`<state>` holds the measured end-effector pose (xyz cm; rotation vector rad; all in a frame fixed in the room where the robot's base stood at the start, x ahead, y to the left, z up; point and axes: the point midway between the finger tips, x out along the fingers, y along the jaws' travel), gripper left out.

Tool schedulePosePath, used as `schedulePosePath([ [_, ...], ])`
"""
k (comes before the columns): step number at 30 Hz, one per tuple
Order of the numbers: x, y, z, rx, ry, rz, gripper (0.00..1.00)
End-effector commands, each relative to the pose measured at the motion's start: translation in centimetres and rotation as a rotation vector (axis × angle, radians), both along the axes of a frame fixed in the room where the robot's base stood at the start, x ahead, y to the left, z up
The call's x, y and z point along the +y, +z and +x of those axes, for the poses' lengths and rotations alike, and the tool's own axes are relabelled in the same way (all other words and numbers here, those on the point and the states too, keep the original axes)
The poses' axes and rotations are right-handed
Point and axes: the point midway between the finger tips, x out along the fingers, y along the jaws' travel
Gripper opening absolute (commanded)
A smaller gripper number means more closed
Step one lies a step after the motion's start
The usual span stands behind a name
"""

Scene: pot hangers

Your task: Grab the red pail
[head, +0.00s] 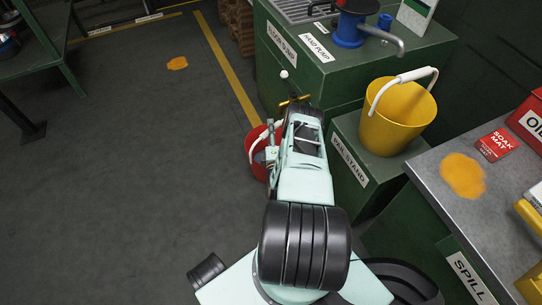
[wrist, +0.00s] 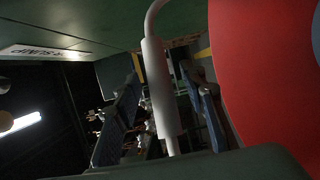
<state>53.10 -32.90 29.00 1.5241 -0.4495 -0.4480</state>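The red pail (head: 261,171) is low beside the green pail stand, partly hidden behind my arm in the head view. Its white handle (head: 257,146) is raised over the rim. In the wrist view the red pail wall (wrist: 265,70) fills the right side. The pail's handle with its pale grip sleeve (wrist: 161,88) runs upright through the picture. My gripper (wrist: 166,82) is open, with one finger on each side of the sleeve and visible gaps between. In the head view my gripper is mostly hidden by my arm.
A yellow pail (head: 397,118) stands on the green pail stand (head: 343,153). A green hand pump cabinet (head: 290,68) is behind. A grey-topped spill counter (head: 440,205) is at right. The floor at left is open, with an orange patch (head: 177,63).

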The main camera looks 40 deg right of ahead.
Motion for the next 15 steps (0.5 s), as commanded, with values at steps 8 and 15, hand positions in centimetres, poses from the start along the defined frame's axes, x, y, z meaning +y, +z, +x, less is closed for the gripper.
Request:
schedulePosePath([
  [8,-0.01,0.0,0.0,0.0,0.0,0.0,0.06],
  [15,-0.03,0.02,0.01,0.0,0.0,0.0,0.0],
])
